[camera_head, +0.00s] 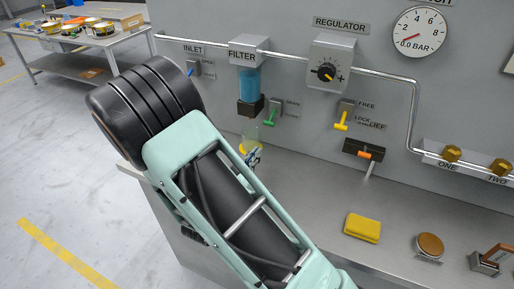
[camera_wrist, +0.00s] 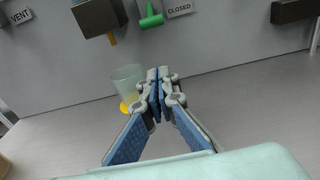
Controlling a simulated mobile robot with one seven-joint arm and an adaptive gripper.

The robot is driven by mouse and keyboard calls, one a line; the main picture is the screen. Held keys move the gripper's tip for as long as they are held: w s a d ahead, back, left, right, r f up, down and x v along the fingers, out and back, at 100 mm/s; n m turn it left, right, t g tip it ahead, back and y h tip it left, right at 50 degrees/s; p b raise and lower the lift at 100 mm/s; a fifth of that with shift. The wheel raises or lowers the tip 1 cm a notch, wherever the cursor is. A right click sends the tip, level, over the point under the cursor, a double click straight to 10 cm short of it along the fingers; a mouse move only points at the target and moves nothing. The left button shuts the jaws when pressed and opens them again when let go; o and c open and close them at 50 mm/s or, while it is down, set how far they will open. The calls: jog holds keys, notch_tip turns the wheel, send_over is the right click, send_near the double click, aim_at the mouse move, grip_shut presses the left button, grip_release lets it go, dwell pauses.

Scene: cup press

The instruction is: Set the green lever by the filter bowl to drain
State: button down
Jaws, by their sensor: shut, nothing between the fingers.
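The green lever (camera_head: 271,118) is on the wall panel, just right of and below the blue filter bowl (camera_head: 249,82), and its handle hangs downward. In the wrist view the green lever (camera_wrist: 151,18) shows at the top, beside a plate (camera_wrist: 180,8) reading CLOSED. The upper plate (camera_head: 293,102) by the lever is too small to read surely. My gripper (camera_head: 253,157) is shut and empty, below the lever and apart from it. In the wrist view my gripper's fingertips (camera_wrist: 159,73) meet below the lever. My arm hides part of the bench.
A clear cup (camera_wrist: 128,80) with a yellow part stands close left of my fingers, under the filter's dark block (camera_wrist: 100,16). A yellow lever (camera_head: 341,121) and a dark block with an orange part (camera_head: 364,153) are to the right. A yellow sponge-like block (camera_head: 362,228) lies on the bench.

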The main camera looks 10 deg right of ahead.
aim_at(272, 116)
jog(key=x, duration=0.7)
jog(key=shift+w+d, duration=0.15)
jog(key=shift+d, duration=0.1)
notch_tip(272, 116, up, 4)
jog(key=shift+a+f+p, duration=0.1)
jog(key=shift+a+p, duration=0.05)
jog(key=shift+p, duration=0.75)
